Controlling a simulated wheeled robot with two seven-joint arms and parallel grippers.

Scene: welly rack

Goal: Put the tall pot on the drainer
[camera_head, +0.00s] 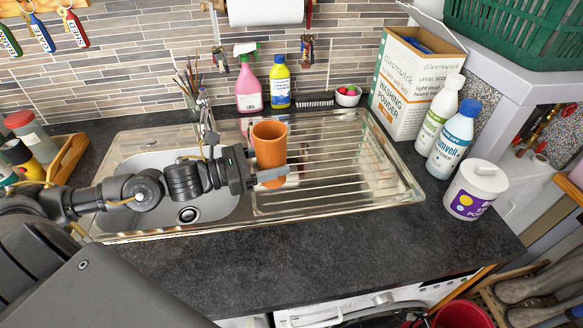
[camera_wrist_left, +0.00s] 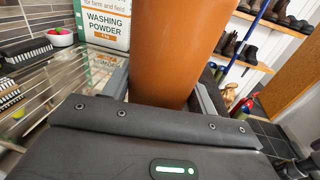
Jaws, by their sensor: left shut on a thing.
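The tall pot (camera_head: 269,146) is an orange-brown, terracotta-coloured cylinder. It is upright at the left end of the ribbed metal drainer (camera_head: 370,180), beside the sink bowl. My left gripper (camera_head: 272,172) reaches in from the left over the sink and is shut on the pot's lower part. In the left wrist view the pot (camera_wrist_left: 175,50) fills the space between the two fingers (camera_wrist_left: 160,92). I cannot tell whether its base touches the drainer. My right gripper is not in view.
A pink bottle (camera_head: 248,88) and a yellow bottle (camera_head: 279,82) stand behind the drainer. A washing powder box (camera_head: 405,85), white bottles (camera_head: 455,130) and a white tub (camera_head: 475,190) stand to the right. The drainer's middle and right are clear.

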